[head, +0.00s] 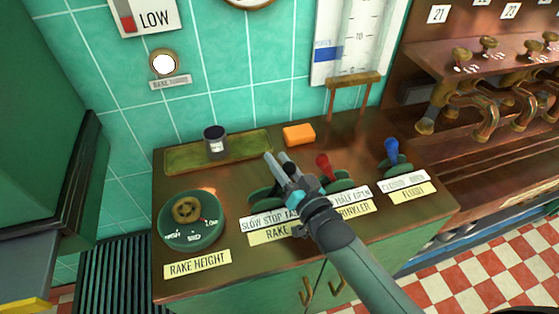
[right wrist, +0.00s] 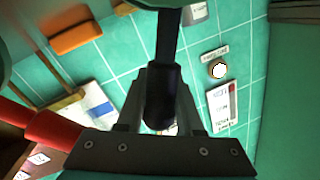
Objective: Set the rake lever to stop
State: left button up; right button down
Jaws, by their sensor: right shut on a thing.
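The rake lever, with a black knob (head: 291,170), stands on the console behind the RAKE label (head: 275,234). Its scale plate (head: 265,219) reads SLOW, STOP and a partly covered third word. My right gripper (head: 279,163) reaches in from the lower right, with its fingers around the knob. In the right wrist view, the black knob (right wrist: 160,95) sits between the two fingers, its dark shaft (right wrist: 168,35) running away from them. The arm hides the lever's base, so I cannot tell which mark it stands at. My left gripper is not in view.
The red-knobbed sprinkler lever (head: 323,165) stands close to the right of my gripper. The blue flush lever (head: 391,150) is farther right. The rake height dial (head: 187,210) is at left. Behind are a dark cup (head: 214,140) on a tray (head: 180,159) and an orange block (head: 299,134).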

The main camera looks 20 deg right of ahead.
jog(key=a+n+p, duration=0.1)
jog(key=p, duration=0.1)
jog(key=a+n+p, duration=0.1)
jog(key=a+n, duration=0.1)
jog(key=a+n+p, duration=0.1)
jog(key=p, duration=0.1)
jog(key=shift+s+a+r+n+g+h+p, duration=0.1)
jog(key=shift+a+r+n+g+h+p, duration=0.2)
jog(key=shift+a+r+n+g+p, duration=0.1)
jog(key=c, duration=0.6)
grip_release()
jog(key=shift+d, duration=0.1)
jog(key=shift+o, duration=0.2)
jog(key=v, duration=1.5)
jog(key=shift+p, duration=0.4)
